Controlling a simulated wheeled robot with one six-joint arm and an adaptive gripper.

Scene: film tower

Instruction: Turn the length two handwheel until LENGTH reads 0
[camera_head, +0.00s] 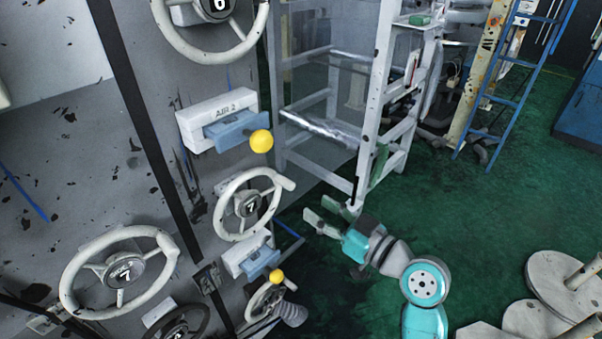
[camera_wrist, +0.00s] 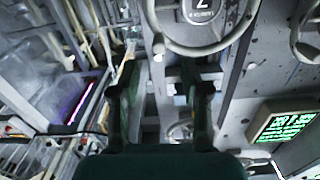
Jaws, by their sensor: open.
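In the wrist view a pale handwheel (camera_wrist: 203,48) stands at the top, just beyond my fingertips; its hub seems to show a 2 with small text I cannot read. In the head view the pale handwheel nearest my gripper (camera_head: 250,205) has a hub digit that looks like a 7; I cannot tell which one is length two. My gripper (camera_head: 321,209) is to the right of that wheel, apart from it, open and empty. Both fingers (camera_wrist: 163,92) show spread in the wrist view. A screen with green text (camera_wrist: 285,125) is at right; no LENGTH value is legible.
More handwheels sit on the grey panel, at lower left (camera_head: 120,272) and top (camera_head: 210,30). Blue drawer-like blocks with yellow knobs (camera_head: 261,141) stick out between wheels. A white frame (camera_head: 365,110) stands behind my gripper.

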